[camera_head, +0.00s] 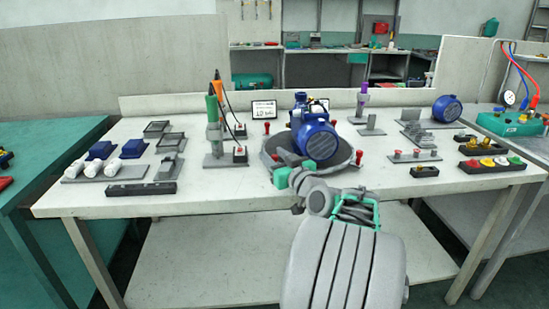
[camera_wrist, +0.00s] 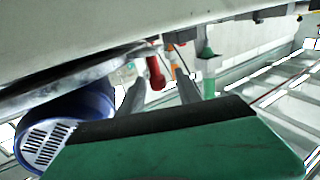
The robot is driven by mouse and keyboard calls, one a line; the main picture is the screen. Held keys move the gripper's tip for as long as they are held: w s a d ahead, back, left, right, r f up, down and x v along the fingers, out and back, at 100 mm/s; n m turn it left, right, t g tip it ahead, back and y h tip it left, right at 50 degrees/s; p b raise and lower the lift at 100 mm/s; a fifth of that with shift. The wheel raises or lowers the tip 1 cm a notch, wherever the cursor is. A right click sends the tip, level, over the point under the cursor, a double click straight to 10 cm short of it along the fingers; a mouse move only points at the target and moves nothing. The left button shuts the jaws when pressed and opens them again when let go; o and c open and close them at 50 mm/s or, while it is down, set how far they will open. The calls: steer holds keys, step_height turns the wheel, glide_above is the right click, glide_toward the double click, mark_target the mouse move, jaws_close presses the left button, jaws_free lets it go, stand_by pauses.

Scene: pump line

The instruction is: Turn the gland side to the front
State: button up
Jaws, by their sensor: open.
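The pump with a blue motor (camera_head: 318,141) stands on a round grey turntable (camera_head: 345,166) in the middle of the bench. The motor's grilled end faces front and slightly right; I cannot make out the gland. Red knobs stand at the turntable's rim, one at the right (camera_head: 359,157) and one at the back left (camera_head: 267,128). My gripper (camera_head: 279,164) is at the turntable's front left. In the wrist view its grey fingers (camera_wrist: 158,78) are apart, with a red knob (camera_wrist: 154,68) showing between or beyond them; contact cannot be told. The blue motor (camera_wrist: 92,102) shows there at the left.
Green and orange tools (camera_head: 213,105) stand upright left of the turntable. White parts (camera_head: 112,168) and trays lie further left. The bench's front edge is mostly clear.

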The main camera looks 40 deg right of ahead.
jaws_close()
stand_by(0.4)
stand_by(1.0)
